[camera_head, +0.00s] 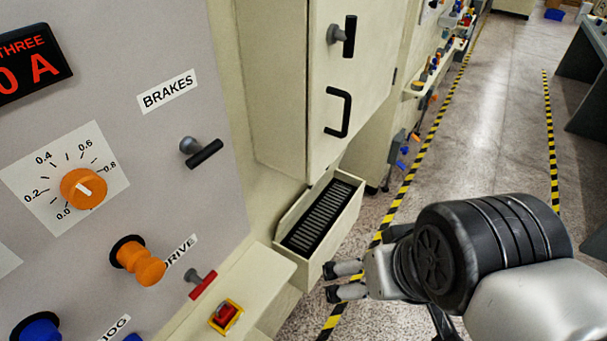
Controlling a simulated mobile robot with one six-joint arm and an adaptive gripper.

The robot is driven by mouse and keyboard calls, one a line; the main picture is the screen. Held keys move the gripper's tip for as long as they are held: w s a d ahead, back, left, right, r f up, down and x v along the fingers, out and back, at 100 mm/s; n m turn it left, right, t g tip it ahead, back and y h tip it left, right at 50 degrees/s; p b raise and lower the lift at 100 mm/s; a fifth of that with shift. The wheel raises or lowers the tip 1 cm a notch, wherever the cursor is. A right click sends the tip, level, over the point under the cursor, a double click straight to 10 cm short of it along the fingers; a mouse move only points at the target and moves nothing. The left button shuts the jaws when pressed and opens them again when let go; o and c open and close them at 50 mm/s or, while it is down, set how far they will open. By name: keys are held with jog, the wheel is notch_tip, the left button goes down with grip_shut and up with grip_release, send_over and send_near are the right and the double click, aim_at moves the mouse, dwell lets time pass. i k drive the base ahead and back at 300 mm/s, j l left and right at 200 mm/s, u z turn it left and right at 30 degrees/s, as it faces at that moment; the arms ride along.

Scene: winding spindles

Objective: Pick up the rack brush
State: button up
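In the head view, a pale open drawer (348,226) sticks out below the cabinet. A long black piece with a row of grey bars (322,217) lies in it. I cannot tell whether this is the rack brush, and no other brush stands out clearly. My gripper (331,282) is at the lower middle, just right of and below the drawer in the picture. Its two dark fingers are apart, with nothing visible between them. They point left towards the drawer's front.
A grey control panel (110,110) with knobs fills the left. A pale ledge bears a red button on a yellow base (225,315). A cabinet door with a black handle (338,112) is above the drawer. Floor (490,130) is open to the right, with striped tape.

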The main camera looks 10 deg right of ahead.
aim_at(429, 58)
jog(key=i+l+z, duration=0.1)
jog(key=i+l, duration=0.55)
jog(key=l, duration=0.3)
jog(key=i+l+z, duration=0.1)
jog(key=i+l, duration=0.55)
jog(key=l, duration=0.2)
jog(key=i+l+z, duration=0.15)
jog(key=i+l, duration=0.55)
jog(key=l, duration=0.15)
